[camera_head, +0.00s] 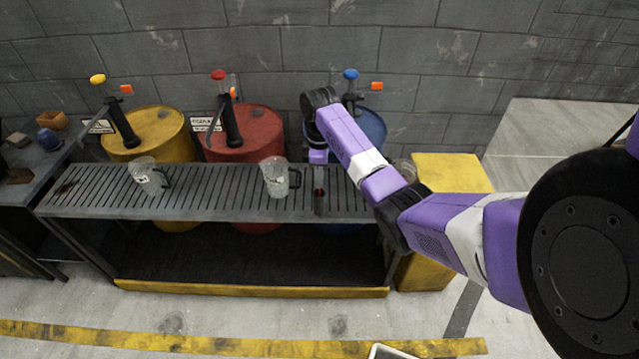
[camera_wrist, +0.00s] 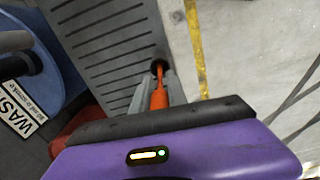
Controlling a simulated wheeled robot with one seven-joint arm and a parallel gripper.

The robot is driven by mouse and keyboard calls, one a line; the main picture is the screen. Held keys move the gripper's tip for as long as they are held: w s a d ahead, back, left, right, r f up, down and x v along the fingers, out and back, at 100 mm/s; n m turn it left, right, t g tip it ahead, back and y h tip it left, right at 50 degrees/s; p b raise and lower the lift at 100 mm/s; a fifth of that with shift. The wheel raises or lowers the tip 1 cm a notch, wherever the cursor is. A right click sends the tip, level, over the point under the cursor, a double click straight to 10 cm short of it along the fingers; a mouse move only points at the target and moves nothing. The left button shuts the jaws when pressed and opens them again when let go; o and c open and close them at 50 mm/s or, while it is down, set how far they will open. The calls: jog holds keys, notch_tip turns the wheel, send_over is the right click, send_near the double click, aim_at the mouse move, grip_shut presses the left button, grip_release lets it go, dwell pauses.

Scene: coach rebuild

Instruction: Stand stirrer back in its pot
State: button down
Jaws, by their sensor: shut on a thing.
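The stirrer (camera_wrist: 159,97) has an orange handle and a thinner orange shaft. In the wrist view my gripper (camera_wrist: 159,90) is shut on its handle over the slatted bench. The shaft points to a small dark round thing (camera_wrist: 158,66) on the bench; I cannot tell whether this is the pot's mouth or whether the shaft is inside it. In the head view my gripper (camera_head: 319,188) hangs over the right part of the bench, right of a clear mug, with a dark red bit showing between the fingers. No pot is clearly made out there.
Yellow (camera_head: 155,130), red (camera_head: 258,125) and blue (camera_head: 373,125) drums with pumps stand behind. A yellow block (camera_head: 455,170) is at right. The floor in front is mostly clear.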

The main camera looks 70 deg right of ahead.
aim_at(319, 196)
jog(key=shift+f, duration=1.7)
jog(key=c, duration=1.3)
grip_release()
